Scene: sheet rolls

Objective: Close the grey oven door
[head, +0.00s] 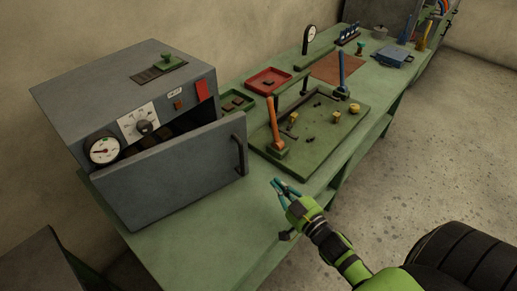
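The grey oven (130,75) stands on the left part of the green bench. Its grey door (175,180) is a flat panel with a dark upright handle (240,155) near its right edge. The door stands ajar: its right edge sticks out past the oven body, and a dark interior shows above the panel. My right gripper (281,187) comes in from the lower right, to the right of and below the handle, apart from it. Its teal fingers look parted, with nothing between them. My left gripper is out of view.
The green bench (190,245) has clear room in front of the door. A green tray (330,145) with an orange-handled tool (273,125) and small parts lies right of the oven. A red tray (268,80) is behind. A gauge (103,150) is on the oven front.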

